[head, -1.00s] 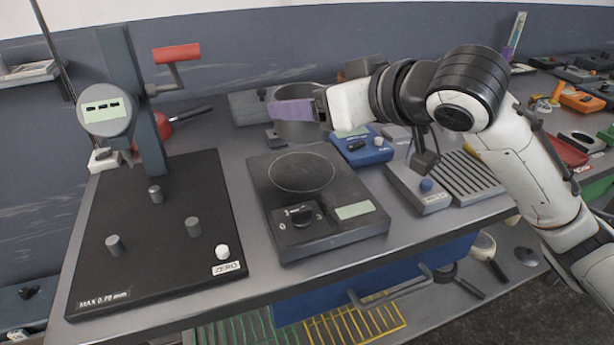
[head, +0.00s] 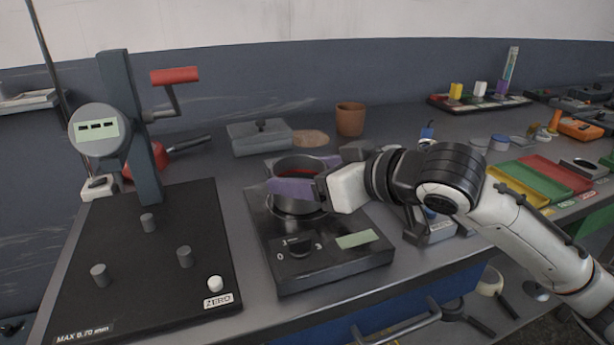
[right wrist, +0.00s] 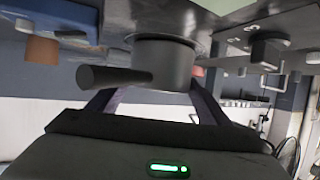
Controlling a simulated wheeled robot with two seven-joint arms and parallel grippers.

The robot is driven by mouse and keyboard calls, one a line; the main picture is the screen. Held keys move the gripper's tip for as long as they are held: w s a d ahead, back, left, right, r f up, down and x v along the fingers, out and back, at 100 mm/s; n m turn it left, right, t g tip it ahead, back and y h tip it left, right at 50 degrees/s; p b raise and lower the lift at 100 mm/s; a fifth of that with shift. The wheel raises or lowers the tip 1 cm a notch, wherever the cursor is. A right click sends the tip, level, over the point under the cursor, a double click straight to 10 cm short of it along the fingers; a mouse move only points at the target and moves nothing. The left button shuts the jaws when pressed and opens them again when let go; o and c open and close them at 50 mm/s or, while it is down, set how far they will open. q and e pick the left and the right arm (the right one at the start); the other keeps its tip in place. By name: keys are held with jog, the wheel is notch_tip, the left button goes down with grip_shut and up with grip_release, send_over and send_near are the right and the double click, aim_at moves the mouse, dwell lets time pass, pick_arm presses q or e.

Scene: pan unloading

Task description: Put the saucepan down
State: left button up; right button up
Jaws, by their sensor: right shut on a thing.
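The grey saucepan (head: 298,206) is over the burner of the black hot plate (head: 352,268). Its base is at or very close to the plate; I cannot tell whether it touches. Something dark red shows inside the pan. My right gripper (head: 303,185) has purple fingers on either side of the pan's body and is shut on it. In the right wrist view the saucepan (right wrist: 176,68) appears upside down between the fingers, its dark handle (right wrist: 112,77) pointing left. My left gripper is not in view.
A black measuring stand (head: 125,250) with pegs and a red-handled lever stands left of the hot plate. Behind are a grey box (head: 258,138) and a brown pot (head: 350,119). Coloured trays (head: 545,178) lie to the right. The table's front edge is close to the hot plate.

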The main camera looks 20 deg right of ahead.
jog(key=shift+r, duration=0.2)
jog(key=shift+f, duration=0.15)
jog(key=o, duration=1.5)
jog(key=shift+f, duration=0.1)
